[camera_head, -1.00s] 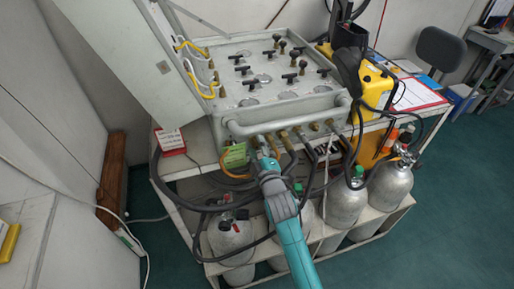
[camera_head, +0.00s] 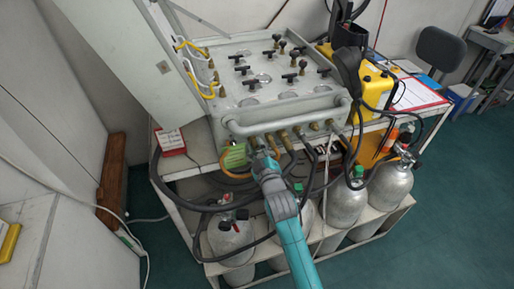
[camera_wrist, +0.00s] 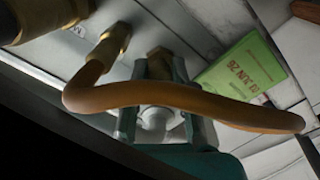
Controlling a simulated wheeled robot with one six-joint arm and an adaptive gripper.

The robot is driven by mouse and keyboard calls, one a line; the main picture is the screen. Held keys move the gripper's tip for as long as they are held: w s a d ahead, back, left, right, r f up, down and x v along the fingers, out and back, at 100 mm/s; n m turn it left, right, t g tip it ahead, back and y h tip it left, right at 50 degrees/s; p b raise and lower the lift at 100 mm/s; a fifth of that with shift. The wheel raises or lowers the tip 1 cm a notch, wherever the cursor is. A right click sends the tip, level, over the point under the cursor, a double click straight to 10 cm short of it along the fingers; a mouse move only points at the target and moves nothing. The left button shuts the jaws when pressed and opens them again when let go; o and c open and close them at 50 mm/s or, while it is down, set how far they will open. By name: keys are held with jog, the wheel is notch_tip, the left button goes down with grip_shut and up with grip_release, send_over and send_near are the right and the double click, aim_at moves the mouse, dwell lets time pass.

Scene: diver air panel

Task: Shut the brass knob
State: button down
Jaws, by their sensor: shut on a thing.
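The brass knob (camera_wrist: 158,64) is under the panel's front edge, in the middle of the wrist view. My gripper (camera_wrist: 157,77) has a teal finger on each side of it and is shut on it. In the head view my gripper (camera_head: 259,149) reaches the left part of the row of brass fittings below the front of the grey panel (camera_head: 237,121). There the knob is mostly hidden by my gripper, and its turn position cannot be told.
An orange hose (camera_wrist: 170,95) crosses in front of my fingers in the wrist view, from a brass fitting (camera_wrist: 110,44) on the left. A green tag (camera_wrist: 243,82) hangs close on the right. Black hoses and gas cylinders (camera_head: 346,203) stand below the panel.

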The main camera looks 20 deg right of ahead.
jog(key=m, duration=0.5)
jog(key=shift+m, duration=2.3)
jog(key=c, duration=1)
grip_release()
jog(key=shift+o, duration=0.2)
